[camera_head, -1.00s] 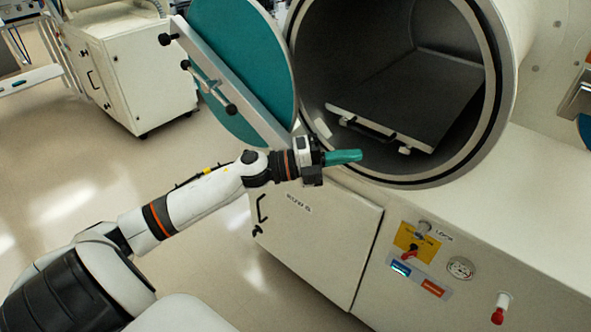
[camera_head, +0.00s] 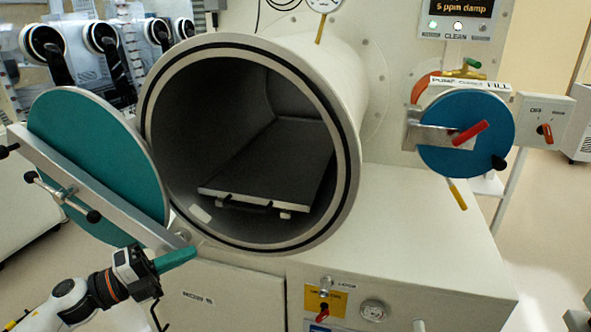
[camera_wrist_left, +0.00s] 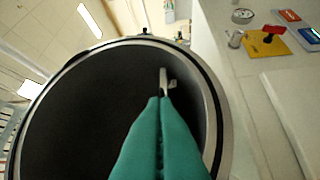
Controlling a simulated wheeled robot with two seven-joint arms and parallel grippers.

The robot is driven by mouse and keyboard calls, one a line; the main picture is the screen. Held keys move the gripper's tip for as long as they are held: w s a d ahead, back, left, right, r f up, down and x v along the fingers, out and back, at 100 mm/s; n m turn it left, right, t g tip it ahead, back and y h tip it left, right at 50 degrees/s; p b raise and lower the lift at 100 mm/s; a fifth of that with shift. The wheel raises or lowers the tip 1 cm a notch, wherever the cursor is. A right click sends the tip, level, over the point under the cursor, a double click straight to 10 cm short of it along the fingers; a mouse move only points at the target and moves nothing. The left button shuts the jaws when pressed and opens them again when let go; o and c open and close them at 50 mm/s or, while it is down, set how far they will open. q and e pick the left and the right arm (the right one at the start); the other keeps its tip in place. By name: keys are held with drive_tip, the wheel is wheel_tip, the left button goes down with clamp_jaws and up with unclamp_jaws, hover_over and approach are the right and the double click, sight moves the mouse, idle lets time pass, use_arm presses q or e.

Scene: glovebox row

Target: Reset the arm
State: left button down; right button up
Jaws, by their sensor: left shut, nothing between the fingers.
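My left arm comes in at the lower left of the head view. Its left gripper (camera_head: 176,258) has teal fingers, shut and empty, just below and in front of the round chamber opening (camera_head: 155,190). In the left wrist view the shut teal fingers (camera_wrist_left: 160,105) point toward the dark chamber mouth (camera_wrist_left: 70,110), with the tray's edge and handle beyond their tips. The teal round door (camera_head: 105,150) stands swung open to the left of the opening. A dark sliding tray (camera_head: 275,165) with a front handle lies inside the chamber. My right gripper is not in view.
A small blue round hatch (camera_head: 465,120) with a red handle is on the right. Below the chamber, a cabinet front carries a yellow valve plate (camera_head: 312,300) and a gauge (camera_head: 373,310). A pressure gauge (camera_head: 323,3) sits above the chamber. Floor is open at far right.

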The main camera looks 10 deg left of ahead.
use_arm(q)
drive_tip(key=s+f+n+t+y, duration=0.1)
drive_tip(key=s+f+n+y, duration=0.2)
drive_tip(key=f+n+y, duration=1.55)
drive_tip(key=s+d+f+n+g+h, duration=0.2)
drive_tip(key=s+d+f+n+g, duration=0.25)
drive_tip(key=s, duration=0.45)
drive_tip(key=s+d+f+n+g+h, duration=0.1)
drive_tip(key=s+d+n+g+h, duration=0.25)
drive_tip(key=s+d+g, duration=0.45)
wheel_tip(320, 180, down, 22)
drive_tip(key=s+y+p, duration=0.1)
drive_tip(key=p, duration=0.2)
drive_tip(key=s+a+f+p, duration=0.1)
drive_tip(key=s+a+f, duration=0.1)
drive_tip(key=s+f, duration=0.5)
drive_tip(key=s+a+f+p, duration=0.1)
drive_tip(key=s+a+f, duration=0.1)
drive_tip(key=s+f, duration=0.6)
drive_tip(key=shift+s+g, duration=0.35)
drive_tip(key=shift+s, duration=0.7)
